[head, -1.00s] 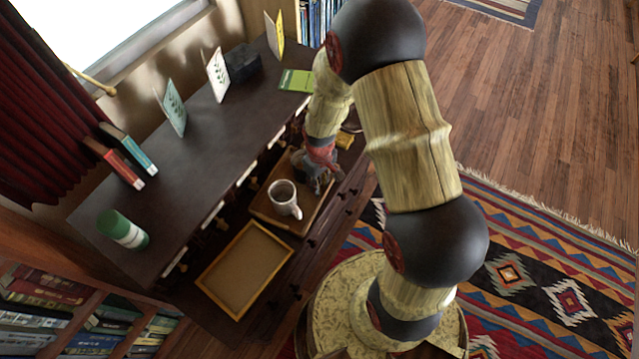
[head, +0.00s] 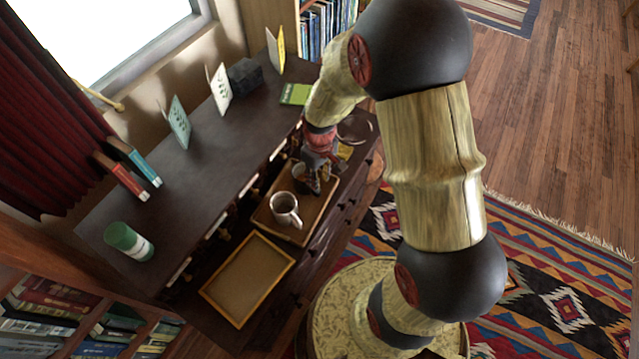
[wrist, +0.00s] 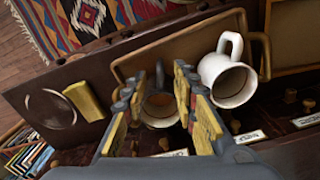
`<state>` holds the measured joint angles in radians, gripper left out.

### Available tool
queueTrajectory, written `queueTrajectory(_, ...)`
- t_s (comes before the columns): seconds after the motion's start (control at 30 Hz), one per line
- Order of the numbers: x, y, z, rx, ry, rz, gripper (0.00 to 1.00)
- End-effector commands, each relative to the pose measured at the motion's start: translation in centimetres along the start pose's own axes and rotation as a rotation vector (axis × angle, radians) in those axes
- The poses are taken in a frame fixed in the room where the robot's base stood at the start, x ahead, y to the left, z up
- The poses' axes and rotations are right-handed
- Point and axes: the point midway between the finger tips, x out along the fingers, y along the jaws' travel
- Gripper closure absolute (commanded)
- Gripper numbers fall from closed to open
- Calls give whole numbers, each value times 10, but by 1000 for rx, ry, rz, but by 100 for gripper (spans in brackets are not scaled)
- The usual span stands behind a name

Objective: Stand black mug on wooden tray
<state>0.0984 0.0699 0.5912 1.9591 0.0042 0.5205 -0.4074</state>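The black mug (wrist: 160,112) is partly hidden between my fingers in the wrist view, its opening facing the camera. In the head view it shows as a dark shape (head: 300,174) at the far end of the brown wooden tray (head: 268,222); it appears upright, but contact with the tray is hidden. My gripper (wrist: 168,78) looks open, with a finger on each side of the mug; finger contact is unclear. In the head view my gripper (head: 318,178) is over the tray's far end. A white mug (head: 286,208) stands on the same tray, beside the black mug.
An empty light-rimmed tray (head: 248,278) lies nearer on the dark lower surface. A yellow object (wrist: 84,101) and a round clear dish (wrist: 50,109) lie past the tray. The raised shelf holds a green-white cylinder (head: 128,241), books (head: 127,178) and upright cards.

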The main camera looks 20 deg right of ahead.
Motion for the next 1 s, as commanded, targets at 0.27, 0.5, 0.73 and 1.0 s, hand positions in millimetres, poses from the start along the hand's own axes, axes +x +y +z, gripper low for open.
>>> queueTrajectory(0.27,-36,-1,-2,12,25,10,72)
queueTrajectory(0.5,-146,-18,9,87,151,52,72)
queueTrajectory(0.73,-242,-46,51,175,292,77,72)
queueTrajectory(1.0,-307,-77,115,264,437,82,72)
